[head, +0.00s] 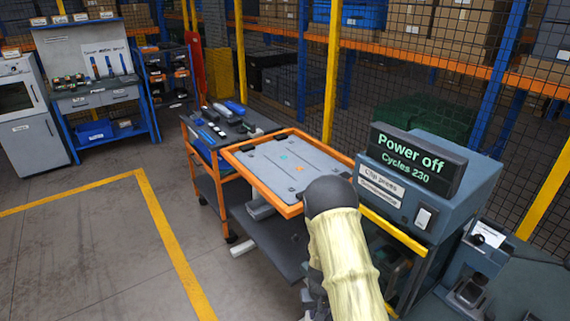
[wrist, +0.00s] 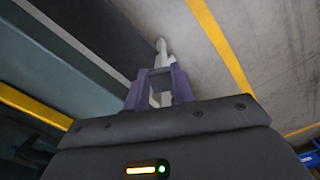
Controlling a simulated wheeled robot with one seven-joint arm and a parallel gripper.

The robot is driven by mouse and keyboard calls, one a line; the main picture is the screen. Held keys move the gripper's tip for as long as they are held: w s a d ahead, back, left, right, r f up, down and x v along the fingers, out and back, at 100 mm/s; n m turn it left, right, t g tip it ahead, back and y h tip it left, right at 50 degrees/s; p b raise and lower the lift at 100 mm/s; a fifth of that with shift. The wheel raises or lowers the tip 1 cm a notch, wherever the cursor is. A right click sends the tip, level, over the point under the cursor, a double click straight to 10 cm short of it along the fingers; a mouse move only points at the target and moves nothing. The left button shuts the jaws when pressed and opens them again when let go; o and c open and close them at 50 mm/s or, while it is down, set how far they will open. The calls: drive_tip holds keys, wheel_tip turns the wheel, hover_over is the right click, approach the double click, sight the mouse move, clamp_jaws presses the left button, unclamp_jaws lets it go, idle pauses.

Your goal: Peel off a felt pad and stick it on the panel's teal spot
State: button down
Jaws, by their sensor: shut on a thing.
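The grey panel (head: 262,166) lies in an orange frame on a stand in the middle of the head view. Its teal spot (head: 284,157) is bare, with an orange spot (head: 300,169) close by to the lower right. My gripper (wrist: 160,82) is in the wrist view, its two purple fingers shut on a small dark piece, the felt pad (wrist: 160,76). In the head view my sleeved arm hides the gripper, which is beyond the panel's near right corner. The wrist view shows floor past the fingers, not the panel. I cannot make out the pad's source.
A grey machine (head: 450,190) with a "Power off, Cycles 230" display stands right of the panel, with a yellow bar (head: 393,232) along its front. A tool cart (head: 222,128) stands behind left. Open floor (head: 90,240) lies to the left.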

drive_tip(key=s+f, duration=0.3)
drive_tip(key=f, duration=0.9)
drive_tip(key=shift+s+f, duration=0.15)
drive_tip(key=shift+s, duration=0.1)
drive_tip(key=shift+w+a, duration=0.15)
drive_tip(key=shift+a, duration=0.05)
